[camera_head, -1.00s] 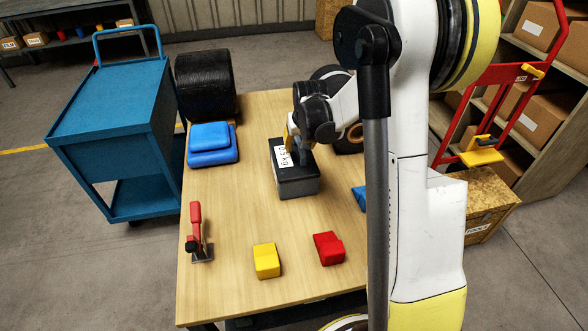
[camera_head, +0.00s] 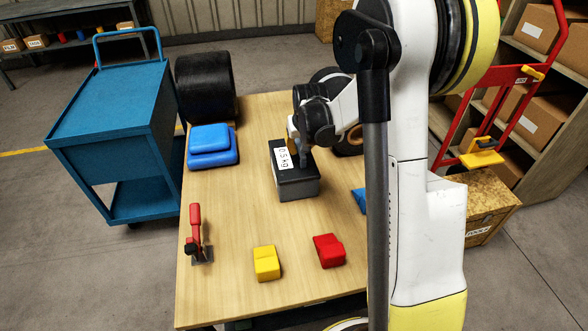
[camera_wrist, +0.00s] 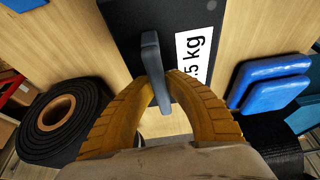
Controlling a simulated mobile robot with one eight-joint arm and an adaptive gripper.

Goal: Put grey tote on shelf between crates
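A dark grey box (camera_head: 298,188), the only thing here like a grey tote, sits on the wooden table (camera_head: 225,215). It has a white label reading ".5 kg" and a bar handle on top. In the wrist view the box (camera_wrist: 215,20) is under my gripper, with the handle upright between the fingers. My gripper (camera_wrist: 157,78) has its two yellow-brown fingers closed against both sides of the handle. In the head view my gripper (camera_head: 297,145) is over the box's top, and my arm hides part of the table's right side. I cannot make out the gap between the crates.
Yellow (camera_head: 266,263) and red (camera_head: 329,251) blocks, a red clamp (camera_head: 197,232), blue pads (camera_head: 212,147) and black rolls (camera_head: 206,85) lie on the table. A blue cart (camera_head: 110,110) stands left. Shelving with cartons (camera_head: 540,110) and a red hand truck (camera_head: 525,85) are right.

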